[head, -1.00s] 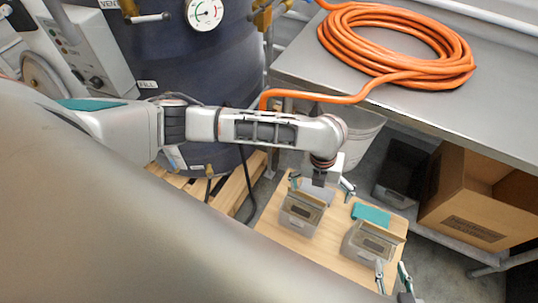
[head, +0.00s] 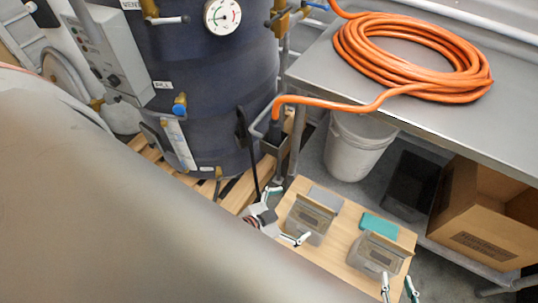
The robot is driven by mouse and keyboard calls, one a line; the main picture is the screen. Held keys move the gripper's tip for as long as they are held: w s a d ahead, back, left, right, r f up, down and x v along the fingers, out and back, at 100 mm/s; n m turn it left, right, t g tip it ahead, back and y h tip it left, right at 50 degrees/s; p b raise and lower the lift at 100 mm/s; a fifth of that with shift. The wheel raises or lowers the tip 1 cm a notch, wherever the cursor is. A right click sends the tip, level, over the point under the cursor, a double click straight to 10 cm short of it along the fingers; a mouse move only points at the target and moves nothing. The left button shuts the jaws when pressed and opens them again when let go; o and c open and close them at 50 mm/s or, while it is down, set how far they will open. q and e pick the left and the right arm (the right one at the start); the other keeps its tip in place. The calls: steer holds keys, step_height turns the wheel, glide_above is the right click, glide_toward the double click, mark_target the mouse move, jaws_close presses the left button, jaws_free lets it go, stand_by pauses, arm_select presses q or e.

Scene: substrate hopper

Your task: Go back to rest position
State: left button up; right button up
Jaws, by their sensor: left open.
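My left gripper (head: 290,213) is open beside the left grey box, at the left edge of the wooden board (head: 338,247). Its two fingers are spread apart, and nothing shows between them. My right gripper (head: 398,284) shows at the bottom right, in front of the right grey box. Its two fingertips are apart with nothing seen between them. The left grey box (head: 306,222) and the right grey box (head: 372,258) stand on the board. A flat grey piece (head: 327,198) lies behind the left box, and a teal piece (head: 380,226) behind the right one.
A dark blue tank (head: 215,95) with a dial gauge stands at the left on a wooden pallet (head: 235,190). A steel table (head: 345,75) carries a coiled orange hose (head: 410,60). A white bucket (head: 352,150) and a cardboard box (head: 480,235) sit below it.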

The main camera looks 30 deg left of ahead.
arm_select(q)
steer(key=s+a+n+y, duration=0.1)
steer(key=s+a+n, duration=0.1)
steer(key=a, duration=0.4)
steer(key=shift+s+f, duration=0.3)
steer(key=shift+s, duration=0.4)
stand_by(0.4)
